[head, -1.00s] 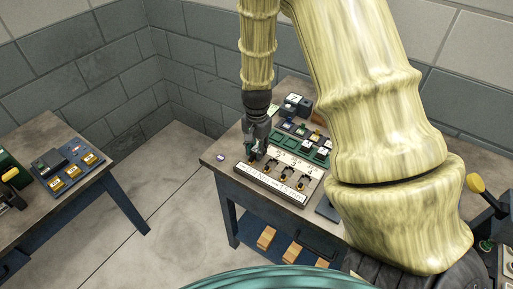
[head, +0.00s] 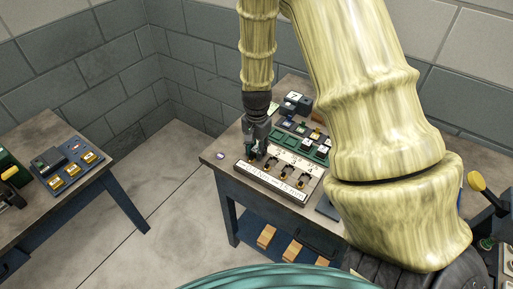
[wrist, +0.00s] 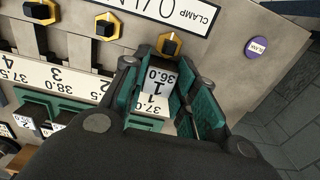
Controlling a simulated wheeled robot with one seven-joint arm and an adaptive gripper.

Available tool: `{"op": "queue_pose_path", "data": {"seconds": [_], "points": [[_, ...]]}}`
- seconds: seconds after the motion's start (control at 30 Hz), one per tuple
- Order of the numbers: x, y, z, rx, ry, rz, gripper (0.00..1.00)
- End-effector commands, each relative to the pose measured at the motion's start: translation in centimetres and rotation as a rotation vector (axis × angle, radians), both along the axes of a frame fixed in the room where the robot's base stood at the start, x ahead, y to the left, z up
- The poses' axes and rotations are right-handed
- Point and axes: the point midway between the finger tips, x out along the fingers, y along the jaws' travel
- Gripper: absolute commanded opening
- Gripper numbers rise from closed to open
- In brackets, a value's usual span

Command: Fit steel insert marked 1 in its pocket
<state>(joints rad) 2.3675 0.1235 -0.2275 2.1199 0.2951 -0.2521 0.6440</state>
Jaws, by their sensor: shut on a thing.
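My gripper (head: 257,147) is over the left end of the pocket plate (head: 277,182) on the workbench. In the wrist view, my gripper (wrist: 160,90) has its green pads shut on a steel insert (wrist: 158,78) marked 1 and 36.0. A white label strip (wrist: 80,83) with pocket numbers and sizes runs along the plate, and 37.0 shows just below the insert. A black and yellow clamp (wrist: 171,44) lies just beyond the insert. The pocket under the insert is hidden, and I cannot tell how deep the insert sits.
More clamps (wrist: 106,27) and dark pockets line the plate to the left in the wrist view. A green tray (head: 318,154) with other inserts lies behind the plate. A round purple button (wrist: 257,47) is on the bench to the right. Another bench (head: 105,168) stands at left.

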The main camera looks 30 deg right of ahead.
Motion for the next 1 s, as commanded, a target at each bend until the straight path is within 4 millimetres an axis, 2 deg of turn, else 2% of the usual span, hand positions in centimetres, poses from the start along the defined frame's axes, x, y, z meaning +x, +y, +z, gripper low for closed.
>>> {"op": "queue_pose_path", "data": {"seconds": [0.27, 0.3, 0.4, 0.63, 0.73, 1.0], "points": [[0.03, -0.01, -0.43, 0.000, -0.001, 0.000, 0.00], [0.04, -0.01, -0.37, 0.000, -0.001, 0.000, 0.35], [0.01, -0.01, -0.38, 0.000, 0.000, 0.000, 0.53], [0.00, 0.00, -0.39, 0.000, 0.000, 0.000, 0.53], [-0.02, 0.00, -0.42, 0.000, 0.000, 0.000, 0.71], [-0.01, 0.00, -0.41, 0.000, 0.000, 0.000, 0.71]]}}
